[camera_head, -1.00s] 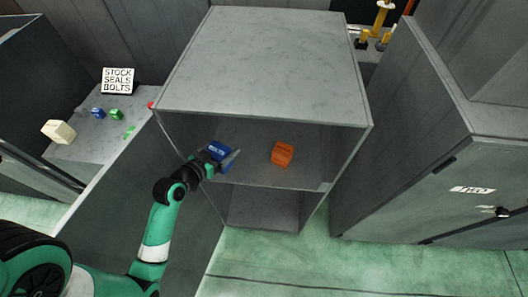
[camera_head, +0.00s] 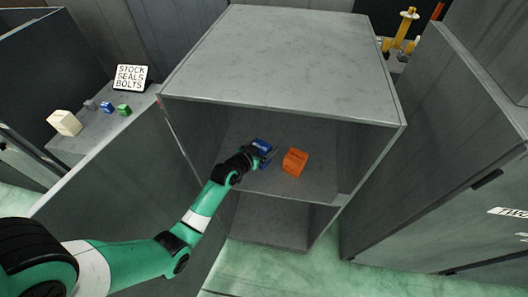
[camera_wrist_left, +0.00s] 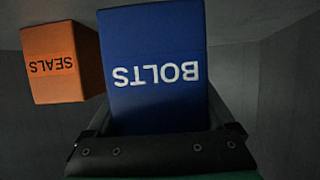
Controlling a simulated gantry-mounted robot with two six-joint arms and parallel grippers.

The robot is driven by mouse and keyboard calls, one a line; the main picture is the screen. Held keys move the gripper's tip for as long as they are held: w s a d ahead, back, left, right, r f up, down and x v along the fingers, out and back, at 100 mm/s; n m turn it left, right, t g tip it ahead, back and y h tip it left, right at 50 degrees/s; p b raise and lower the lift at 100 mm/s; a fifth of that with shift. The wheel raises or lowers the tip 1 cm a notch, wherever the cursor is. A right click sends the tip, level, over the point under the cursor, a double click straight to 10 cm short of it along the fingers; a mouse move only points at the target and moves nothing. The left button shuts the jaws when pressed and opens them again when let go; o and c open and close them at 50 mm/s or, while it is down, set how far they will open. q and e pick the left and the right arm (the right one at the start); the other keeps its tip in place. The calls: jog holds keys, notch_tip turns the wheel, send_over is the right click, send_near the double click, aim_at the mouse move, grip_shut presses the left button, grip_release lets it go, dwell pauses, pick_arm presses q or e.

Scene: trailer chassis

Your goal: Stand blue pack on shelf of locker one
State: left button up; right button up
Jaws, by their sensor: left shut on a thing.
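The blue pack (camera_head: 262,146), lettered BOLTS, is inside the open grey locker, just over or on its shelf (camera_head: 309,190); I cannot tell whether it touches the shelf. My left gripper (camera_head: 258,158) reaches in from the left and is shut on the blue pack. In the left wrist view the blue pack (camera_wrist_left: 156,65) sits between the fingers, its lettering upside down in the picture. An orange pack (camera_head: 295,162) lettered SEALS stands on the shelf to the right; it also shows in the left wrist view (camera_wrist_left: 62,62). My right gripper is not in view.
The locker's side walls and top (camera_head: 290,55) bound the opening. A grey counter at left holds a STOCK SEALS BOLTS sign (camera_head: 131,78), a cream block (camera_head: 64,123) and small blue and green blocks. Another grey cabinet (camera_head: 440,150) stands at right.

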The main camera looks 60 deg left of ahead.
pick_arm(q)
jog(key=shift+f, duration=0.85)
jog(key=shift+s+r, duration=0.1)
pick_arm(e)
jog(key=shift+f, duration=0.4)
pick_arm(q)
jog(key=shift+f, duration=0.2)
jog(key=o, duration=1.4)
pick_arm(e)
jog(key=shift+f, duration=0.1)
